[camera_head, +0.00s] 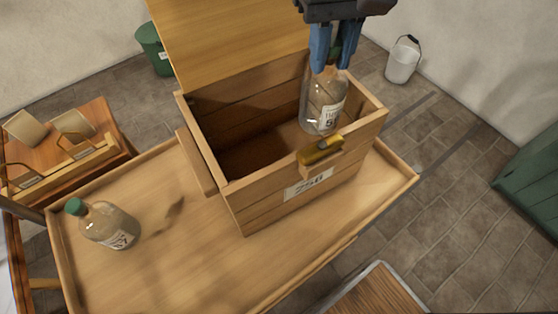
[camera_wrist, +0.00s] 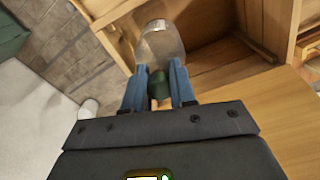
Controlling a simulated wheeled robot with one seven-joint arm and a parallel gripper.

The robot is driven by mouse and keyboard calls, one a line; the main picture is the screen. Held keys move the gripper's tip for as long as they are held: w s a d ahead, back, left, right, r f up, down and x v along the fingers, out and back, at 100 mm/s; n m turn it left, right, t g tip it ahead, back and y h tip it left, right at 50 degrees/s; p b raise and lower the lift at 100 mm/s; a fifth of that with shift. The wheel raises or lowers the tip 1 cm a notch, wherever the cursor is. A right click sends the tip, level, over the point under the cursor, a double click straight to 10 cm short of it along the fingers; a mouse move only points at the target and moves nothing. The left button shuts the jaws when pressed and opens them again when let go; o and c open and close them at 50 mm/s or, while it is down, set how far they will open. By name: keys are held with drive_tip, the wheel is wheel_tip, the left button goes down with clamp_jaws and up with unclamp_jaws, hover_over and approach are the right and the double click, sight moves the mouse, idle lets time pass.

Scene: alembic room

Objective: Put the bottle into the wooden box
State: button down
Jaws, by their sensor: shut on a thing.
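A clear glass bottle (camera_head: 322,101) with a white label hangs upright from my gripper (camera_head: 336,55). The blue fingers are shut on its neck and green cap. In the head view the bottle overlaps the right part of the open wooden box (camera_head: 304,207); its lower part appears within the opening. I cannot tell whether its base touches the box floor. The wrist view shows the green cap (camera_wrist: 159,84) between the fingers (camera_wrist: 159,92) and the bottle body (camera_wrist: 161,45) beyond. The box has a raised lid (camera_head: 225,40), a brass latch and a numbered label.
A second bottle (camera_head: 108,225) with a green cap stands on the tray-like table (camera_head: 190,262), left of the box. A small side table (camera_head: 95,115) is at the left. A white bucket (camera_head: 403,61) and green bin (camera_head: 152,45) stand on the floor behind.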

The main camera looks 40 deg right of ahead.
wheel_tip(320, 180, up, 8)
drive_tip(key=p, duration=0.2)
hover_over(318, 118)
drive_tip(key=w+d, duration=0.2)
drive_tip(key=d, duration=0.1)
drive_tip(key=shift+w+a, duration=0.1)
drive_tip(key=shift+a, duration=0.1)
wheel_tip(318, 118, down, 21)
drive_tip(key=shift+a+r+b, duration=0.1)
drive_tip(key=shift+a+b, duration=0.05)
drive_tip(key=shift+b, duration=0.75)
drive_tip(key=c, duration=0.9)
unclamp_jaws()
wheel_tip(318, 118, up, 11)
drive_tip(key=shift+b, duration=0.35)
drive_tip(key=shift+r, duration=0.5)
